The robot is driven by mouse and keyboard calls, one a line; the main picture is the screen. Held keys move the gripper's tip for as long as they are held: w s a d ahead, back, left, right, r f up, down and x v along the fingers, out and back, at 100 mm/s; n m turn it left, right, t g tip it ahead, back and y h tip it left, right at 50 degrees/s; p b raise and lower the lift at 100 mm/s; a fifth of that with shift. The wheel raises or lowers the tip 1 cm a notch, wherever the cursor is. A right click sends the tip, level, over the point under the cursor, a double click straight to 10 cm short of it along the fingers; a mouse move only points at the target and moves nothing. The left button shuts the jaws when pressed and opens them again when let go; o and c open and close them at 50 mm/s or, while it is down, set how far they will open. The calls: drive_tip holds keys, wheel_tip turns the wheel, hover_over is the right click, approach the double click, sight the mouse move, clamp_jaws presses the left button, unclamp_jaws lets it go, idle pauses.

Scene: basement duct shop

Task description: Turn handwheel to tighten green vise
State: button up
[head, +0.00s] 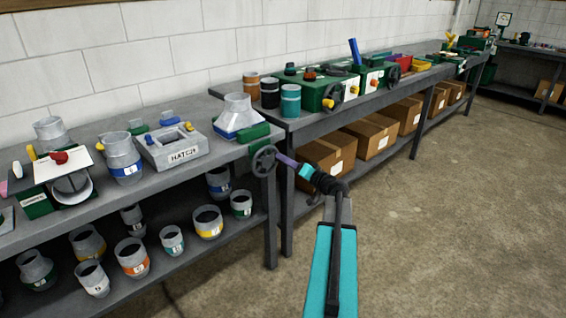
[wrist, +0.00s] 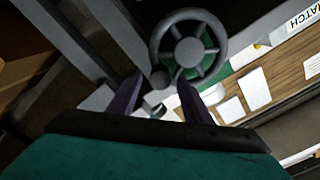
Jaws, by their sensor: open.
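The green vise (head: 253,132) sits at the near table's right corner, beside a grey funnel-shaped fitting. Its dark grey spoked handwheel (head: 264,161) faces the aisle, off the table's front edge. My gripper (head: 282,161) is just right of the handwheel, pointing at it. In the wrist view the handwheel (wrist: 189,46) lies ahead, with green vise body (wrist: 208,42) behind its spokes. A round handle knob (wrist: 160,79) at its lower-left rim appears between my open fingertips (wrist: 160,86). Whether the fingers touch it cannot be told.
The near table (head: 204,160) holds a hatch block (head: 172,150) and fittings, with several pipe pieces on its shelf. A second bench (head: 395,98) carries green machines and paint-like cans, with cardboard boxes (head: 371,136) below. The floor (head: 450,200) at right is clear.

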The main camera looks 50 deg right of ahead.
drive_tip(key=shift+w, duration=0.5)
clamp_jaws()
drive_tip(key=shift+s, duration=0.1)
